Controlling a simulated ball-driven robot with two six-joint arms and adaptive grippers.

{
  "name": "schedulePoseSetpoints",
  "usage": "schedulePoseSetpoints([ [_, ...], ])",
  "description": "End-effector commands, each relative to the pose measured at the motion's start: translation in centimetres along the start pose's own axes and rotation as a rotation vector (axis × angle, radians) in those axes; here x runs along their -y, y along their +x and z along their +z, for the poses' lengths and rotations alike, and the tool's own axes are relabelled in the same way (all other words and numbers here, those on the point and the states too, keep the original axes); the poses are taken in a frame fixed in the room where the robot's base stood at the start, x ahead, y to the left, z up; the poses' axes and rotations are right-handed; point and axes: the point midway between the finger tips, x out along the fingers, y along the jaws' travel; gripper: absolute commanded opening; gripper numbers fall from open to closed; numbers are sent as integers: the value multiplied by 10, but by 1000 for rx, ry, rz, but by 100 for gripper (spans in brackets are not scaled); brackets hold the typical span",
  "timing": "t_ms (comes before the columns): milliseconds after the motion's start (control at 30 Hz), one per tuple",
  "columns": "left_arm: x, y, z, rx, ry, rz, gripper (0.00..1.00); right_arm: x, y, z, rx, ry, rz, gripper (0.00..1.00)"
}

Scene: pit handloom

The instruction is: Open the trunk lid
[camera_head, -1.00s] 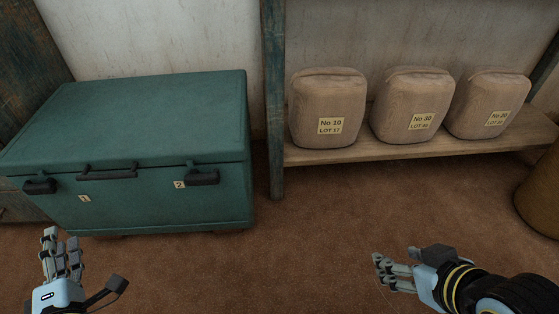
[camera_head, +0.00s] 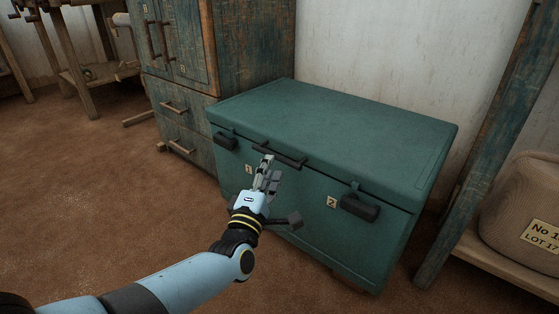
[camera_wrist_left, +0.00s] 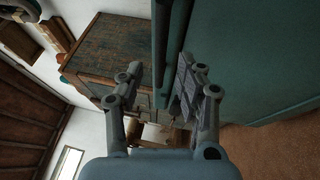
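The teal trunk (camera_head: 300,225) stands on the floor with its lid (camera_head: 340,120) shut. A dark bar handle (camera_head: 280,154) sits at the middle of the lid's front edge. A dark latch (camera_head: 226,140) is by label 1 and another latch (camera_head: 360,207) by label 2. My left gripper (camera_head: 267,168) is in front of the trunk, close to the bar handle. In the left wrist view the gripper (camera_wrist_left: 163,82) has its fingers apart, with the trunk's edge just beyond them. Whether it touches the handle cannot be told. My right gripper is out of view.
A worn blue-brown cabinet (camera_head: 215,60) stands at the trunk's left. A wooden post (camera_head: 490,140) and a shelf with a sack (camera_head: 520,215) are at its right. A wooden bench (camera_head: 85,50) is far left. The brown floor (camera_head: 90,190) before the trunk is clear.

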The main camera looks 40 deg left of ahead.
Motion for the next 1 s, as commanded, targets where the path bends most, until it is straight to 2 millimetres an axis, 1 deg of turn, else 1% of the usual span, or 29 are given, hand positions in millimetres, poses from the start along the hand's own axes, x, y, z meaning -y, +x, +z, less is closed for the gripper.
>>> schedulePoseSetpoints([
  [33,3,10,0,0,1,0,36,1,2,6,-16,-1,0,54],
  [100,3,22,0,0,1,0,36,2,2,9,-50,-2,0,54],
  [200,3,36,-1,0,1,-2,36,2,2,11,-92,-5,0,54],
  [300,2,45,0,0,2,-2,36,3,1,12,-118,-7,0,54],
  [433,1,50,0,-1,0,-2,36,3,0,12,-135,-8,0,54],
  [633,1,51,0,-1,0,-2,36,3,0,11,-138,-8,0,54],
  [667,1,51,0,-1,1,-2,35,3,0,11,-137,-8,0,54],
  [933,1,50,0,-1,1,-2,0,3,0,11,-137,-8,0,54],
  [1000,1,50,0,-1,1,-2,0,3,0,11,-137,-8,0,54],
])
